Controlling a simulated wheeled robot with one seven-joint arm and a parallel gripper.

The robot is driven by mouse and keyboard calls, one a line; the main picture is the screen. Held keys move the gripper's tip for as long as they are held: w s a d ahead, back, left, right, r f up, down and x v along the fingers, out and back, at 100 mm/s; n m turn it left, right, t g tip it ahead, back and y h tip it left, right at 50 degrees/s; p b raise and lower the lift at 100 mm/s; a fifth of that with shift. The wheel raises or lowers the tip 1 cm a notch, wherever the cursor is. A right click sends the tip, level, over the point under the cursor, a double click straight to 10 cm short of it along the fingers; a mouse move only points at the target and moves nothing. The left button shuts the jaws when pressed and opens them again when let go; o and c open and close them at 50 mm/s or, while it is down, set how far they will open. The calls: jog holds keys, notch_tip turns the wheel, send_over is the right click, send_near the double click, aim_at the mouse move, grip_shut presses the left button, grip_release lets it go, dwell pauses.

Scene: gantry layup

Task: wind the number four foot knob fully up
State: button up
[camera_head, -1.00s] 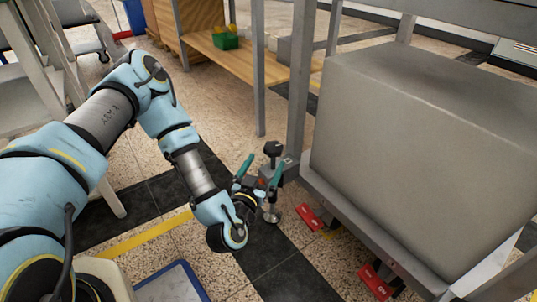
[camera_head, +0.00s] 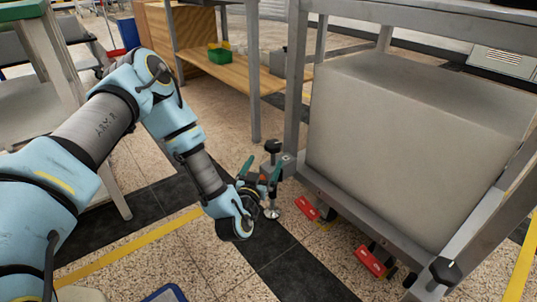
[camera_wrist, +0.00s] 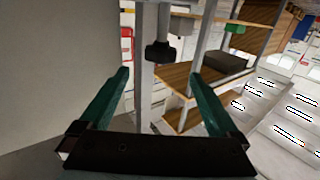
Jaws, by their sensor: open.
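A black foot knob (camera_head: 272,146) tops a screw foot at the near left corner of the grey machine frame. Its round metal pad (camera_head: 272,213) is at the floor below. My gripper (camera_head: 262,170) has green fingers spread apart just beside and below this knob. In the wrist view, the black knob (camera_wrist: 160,52) shows between and beyond the open fingertips (camera_wrist: 160,76), apart from both. No number is readable on the foot, so I cannot tell from a label that it is number four.
A big grey block (camera_head: 410,150) sits in the frame. Red pedals (camera_head: 309,208) stick out low beside the foot. Another black knob (camera_head: 444,271) stands at the right corner. A wooden shelf bench (camera_head: 235,72) is behind.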

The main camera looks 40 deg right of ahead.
aim_at(274, 150)
jog(key=b+x, duration=0.3)
jog(key=x, duration=0.6)
jog(key=shift+f, duration=0.1)
jog(key=shift+x, duration=0.85)
jog(key=c, duration=1.4)
jog(key=shift+s+d+r+n+t+y+p, duration=0.15)
jog(key=shift+r+n+t+y+p, duration=0.15)
jog(key=shift+n+t+p, duration=0.15)
jog(key=shift+n+t+y+p, duration=0.35)
jog(key=shift+t+y+p, duration=0.05)
jog(key=shift+t, duration=0.15)
jog(key=shift+f+n+t+y+p, duration=0.2)
jog(key=shift+n+t+y+p, duration=0.4)
jog(key=shift+n+t+y, duration=0.55)
